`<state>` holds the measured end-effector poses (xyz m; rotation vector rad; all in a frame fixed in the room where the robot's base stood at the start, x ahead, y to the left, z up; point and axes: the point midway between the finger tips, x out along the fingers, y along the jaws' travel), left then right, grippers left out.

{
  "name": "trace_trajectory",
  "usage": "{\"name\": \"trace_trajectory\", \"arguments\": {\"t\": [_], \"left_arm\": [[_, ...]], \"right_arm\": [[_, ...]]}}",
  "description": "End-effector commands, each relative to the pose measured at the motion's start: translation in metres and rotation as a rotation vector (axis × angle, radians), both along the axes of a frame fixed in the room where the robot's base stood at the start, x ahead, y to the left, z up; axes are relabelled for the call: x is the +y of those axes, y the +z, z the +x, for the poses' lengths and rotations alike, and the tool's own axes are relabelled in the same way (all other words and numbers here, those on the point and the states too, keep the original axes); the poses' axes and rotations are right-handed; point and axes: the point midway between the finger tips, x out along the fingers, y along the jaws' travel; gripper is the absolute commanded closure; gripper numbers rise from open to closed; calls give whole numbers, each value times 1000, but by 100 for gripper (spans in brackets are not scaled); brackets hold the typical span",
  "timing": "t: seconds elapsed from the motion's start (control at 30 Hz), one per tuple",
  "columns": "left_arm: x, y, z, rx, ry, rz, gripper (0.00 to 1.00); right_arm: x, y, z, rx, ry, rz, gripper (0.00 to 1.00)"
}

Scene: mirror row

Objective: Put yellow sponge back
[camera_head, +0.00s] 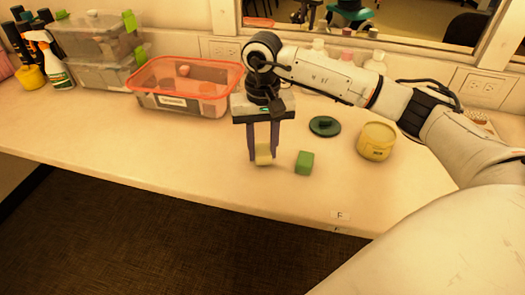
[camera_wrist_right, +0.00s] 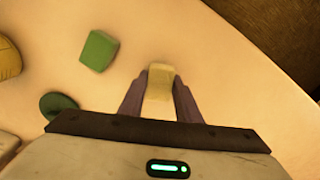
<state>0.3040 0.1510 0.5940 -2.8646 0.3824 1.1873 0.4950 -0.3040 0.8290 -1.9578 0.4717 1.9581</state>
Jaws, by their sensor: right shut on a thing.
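The yellow sponge (camera_head: 263,155) is a small pale yellow block. My right gripper (camera_head: 263,150) points down over the counter and is shut on the sponge, with one finger on each side. In the right wrist view the sponge (camera_wrist_right: 160,82) sits between the two fingertips of the gripper (camera_wrist_right: 160,95). I cannot tell whether the sponge touches the counter. A green block (camera_head: 304,162) lies on the counter just right of the sponge, apart from it. My left gripper is not in view.
A clear bin with a red rim (camera_head: 186,62) stands behind left. A dark green lid (camera_head: 324,126) and a yellow tub (camera_head: 376,141) stand to the right. Lidded boxes (camera_head: 95,36) and a spray bottle (camera_head: 50,62) are far left. The counter's (camera_head: 120,140) left front is clear.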

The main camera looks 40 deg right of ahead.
Motion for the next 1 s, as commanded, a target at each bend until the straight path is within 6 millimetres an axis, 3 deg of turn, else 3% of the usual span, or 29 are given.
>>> {"name": "trace_trajectory", "arguments": {"t": [0.1, 0.43, 0.47, 0.57, 0.87, 1.0], "left_arm": [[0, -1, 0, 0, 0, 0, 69], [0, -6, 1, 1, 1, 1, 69], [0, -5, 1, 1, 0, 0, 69], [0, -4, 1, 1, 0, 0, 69], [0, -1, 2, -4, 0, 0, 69], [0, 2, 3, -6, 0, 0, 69]], "right_arm": [[0, -13, 0, 0, 1, 0, 88], [0, -17, 0, -1, 1, 0, 88], [0, -17, 0, -1, 1, 0, 68], [0, -15, 0, -1, 1, 0, 51], [0, -14, 0, -1, 1, 0, 51], [0, -4, 1, -4, 1, 0, 51]]}}
